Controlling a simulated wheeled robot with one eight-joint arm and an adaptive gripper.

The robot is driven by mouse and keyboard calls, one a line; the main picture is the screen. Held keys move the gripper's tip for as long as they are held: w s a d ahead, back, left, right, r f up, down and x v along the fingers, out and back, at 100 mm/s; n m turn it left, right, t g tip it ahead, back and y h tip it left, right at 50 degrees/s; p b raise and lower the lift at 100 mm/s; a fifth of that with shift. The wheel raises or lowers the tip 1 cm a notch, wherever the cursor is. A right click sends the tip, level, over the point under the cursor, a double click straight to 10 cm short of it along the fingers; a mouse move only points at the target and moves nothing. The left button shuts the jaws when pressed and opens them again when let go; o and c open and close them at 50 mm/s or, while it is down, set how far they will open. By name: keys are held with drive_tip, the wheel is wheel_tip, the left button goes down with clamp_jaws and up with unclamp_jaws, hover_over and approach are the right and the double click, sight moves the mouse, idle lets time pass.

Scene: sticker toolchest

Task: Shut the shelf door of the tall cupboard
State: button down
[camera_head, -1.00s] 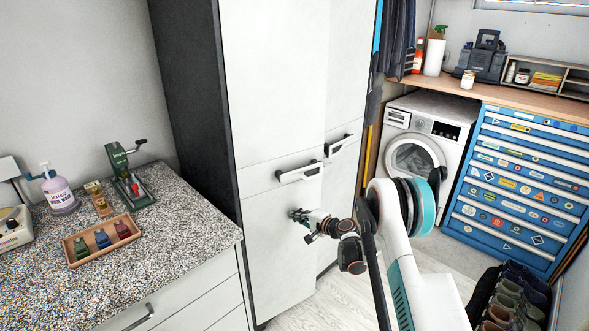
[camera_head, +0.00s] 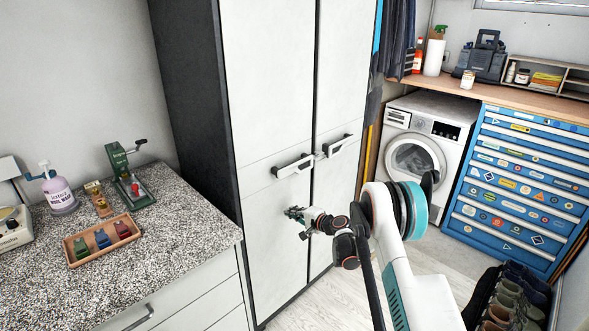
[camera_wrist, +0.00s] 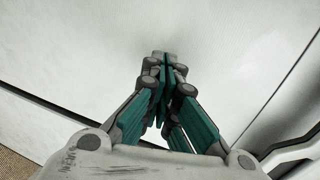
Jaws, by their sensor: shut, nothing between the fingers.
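The tall cupboard (camera_head: 190,90) has a dark side and two pale doors. Its left door (camera_head: 268,80) looks flush or nearly flush with the right door (camera_head: 345,75), with a narrow dark gap between them. I cannot tell whether it is fully shut. The left door has a bar handle (camera_head: 293,166); the right has another (camera_head: 338,146). My gripper (camera_head: 293,213) is shut and empty, its tips at the left door's face below the handle. In the wrist view, my gripper (camera_wrist: 164,58) points at the pale door surface (camera_wrist: 80,50); contact is unclear.
A speckled counter (camera_head: 185,225) stands left of the cupboard, holding a bottle (camera_head: 59,192), a tray (camera_head: 72,257) and a green press. A washing machine (camera_head: 415,150) and blue drawer chest (camera_head: 520,185) stand at right. Shoes (camera_head: 510,295) lie at lower right.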

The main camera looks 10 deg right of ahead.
drive_tip(key=s+d, duration=0.4)
drive_tip(key=s, duration=0.2)
drive_tip(key=shift+s+d, duration=0.2)
drive_tip(key=shift+d, duration=0.15)
drive_tip(key=s+a+r+n+g+h, duration=0.1)
drive_tip(key=s+r, duration=0.1)
drive_tip(key=r, duration=0.5)
drive_tip(key=s+a+r+n+g, duration=0.1)
drive_tip(key=s+r+n, duration=0.1)
drive_tip(key=r, duration=0.6)
drive_tip(key=s+a+r+n+g+h, duration=0.1)
drive_tip(key=s+r+n+h, duration=0.1)
drive_tip(key=s+r, duration=0.9)
drive_tip(key=s+r+n+g+h, duration=0.1)
drive_tip(key=s+r+n+h, duration=0.1)
drive_tip(key=s, duration=0.7)
drive_tip(key=s+r+n+h, duration=0.1)
drive_tip(key=s+r, duration=0.2)
drive_tip(key=s, duration=0.6)
drive_tip(key=s+d+f+n+h, duration=0.1)
drive_tip(key=s+d, duration=0.1)
drive_tip(key=s, duration=0.6)
drive_tip(key=s+d+f+n+g+h, duration=0.1)
drive_tip(key=s+d+f+h, duration=0.1)
drive_tip(key=s, duration=0.6)
drive_tip(key=shift+s+d+f+n, duration=0.15)
drive_tip(key=shift+s+d+n, duration=0.15)
drive_tip(key=shift+n, duration=0.1)
